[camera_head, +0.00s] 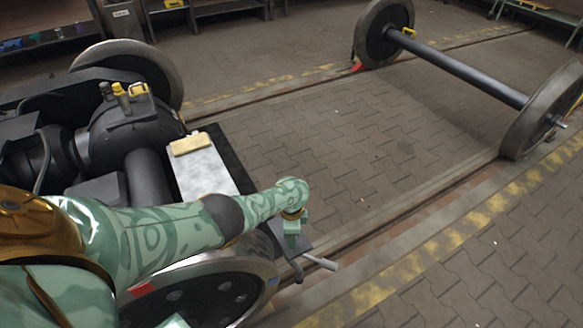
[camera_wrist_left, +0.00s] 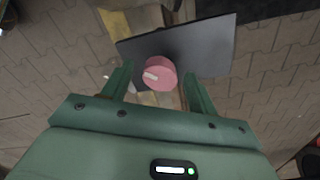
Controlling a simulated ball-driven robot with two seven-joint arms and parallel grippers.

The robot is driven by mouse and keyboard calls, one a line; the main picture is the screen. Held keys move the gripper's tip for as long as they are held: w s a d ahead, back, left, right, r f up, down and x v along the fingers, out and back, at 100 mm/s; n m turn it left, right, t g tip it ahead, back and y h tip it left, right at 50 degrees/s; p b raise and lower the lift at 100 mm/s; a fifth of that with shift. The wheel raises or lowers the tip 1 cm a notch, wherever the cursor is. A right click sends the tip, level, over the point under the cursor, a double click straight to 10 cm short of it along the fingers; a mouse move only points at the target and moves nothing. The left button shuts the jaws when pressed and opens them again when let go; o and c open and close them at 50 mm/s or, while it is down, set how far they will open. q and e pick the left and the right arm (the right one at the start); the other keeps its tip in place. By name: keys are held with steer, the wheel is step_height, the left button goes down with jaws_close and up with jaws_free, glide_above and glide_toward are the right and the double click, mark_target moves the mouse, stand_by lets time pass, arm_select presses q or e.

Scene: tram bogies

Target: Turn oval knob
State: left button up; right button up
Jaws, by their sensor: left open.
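The knob (camera_wrist_left: 160,73) shows in the left wrist view as a short pink-red, rounded knob with a pale mark on its face. It stands on a dark grey panel (camera_wrist_left: 210,48). My left gripper (camera_wrist_left: 156,78) is open, with one green finger on each side of the knob and a gap visible to each. I cannot tell how far the fingertips are above the panel. In the head view my left gripper (camera_head: 292,240) points down past the bogie's near end, and the knob cannot be made out there. My right gripper is not in view.
A tram bogie (camera_head: 120,135) with wheels and a dark motor fills the left. A yellow block (camera_head: 190,143) lies on its pale metal plate (camera_head: 205,175). A grey lever (camera_head: 320,262) sticks out beside my gripper. A loose wheelset (camera_head: 465,70) stands farther right; the paved floor between is clear.

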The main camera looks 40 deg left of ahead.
arm_select(q)
steer(key=shift+r, duration=0.35)
step_height(320, 180, up, 4)
steer(key=p, duration=0.3)
steer(key=shift+w+f, duration=0.15)
steer(key=shift+f, duration=0.05)
step_height(320, 180, up, 12)
steer(key=p, duration=0.8)
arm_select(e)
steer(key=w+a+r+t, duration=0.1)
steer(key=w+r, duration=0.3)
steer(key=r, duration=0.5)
arm_select(q)
steer(key=shift+f, duration=0.1)
